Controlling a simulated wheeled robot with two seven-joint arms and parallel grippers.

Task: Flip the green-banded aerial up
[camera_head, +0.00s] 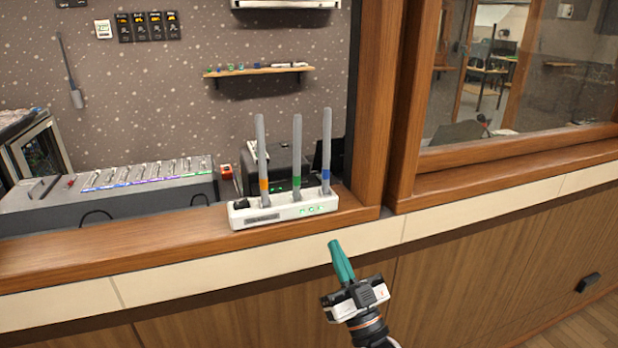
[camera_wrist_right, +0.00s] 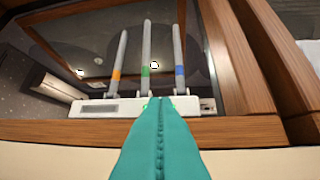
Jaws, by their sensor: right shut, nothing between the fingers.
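The green-banded aerial (camera_head: 297,152) stands upright in the middle of a white box (camera_head: 262,216) on the wooden ledge. Its green band is near its base. It also shows upright in the right wrist view (camera_wrist_right: 146,45). An orange-banded aerial (camera_head: 261,150) stands upright on its left and a blue-banded aerial (camera_head: 327,150) on its right. My right gripper (camera_head: 334,243) has teal fingers, shut and empty, in front of and below the box, apart from it. In the right wrist view, the fingers (camera_wrist_right: 160,103) hide part of the box's front. My left gripper is not in view.
A wooden ledge (camera_head: 150,247) runs under the box, with a wooden post (camera_head: 372,110) to its right. A fader desk (camera_head: 110,195) lies at the left. A dark device (camera_head: 272,170) sits behind the aerials. The space before the ledge is clear.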

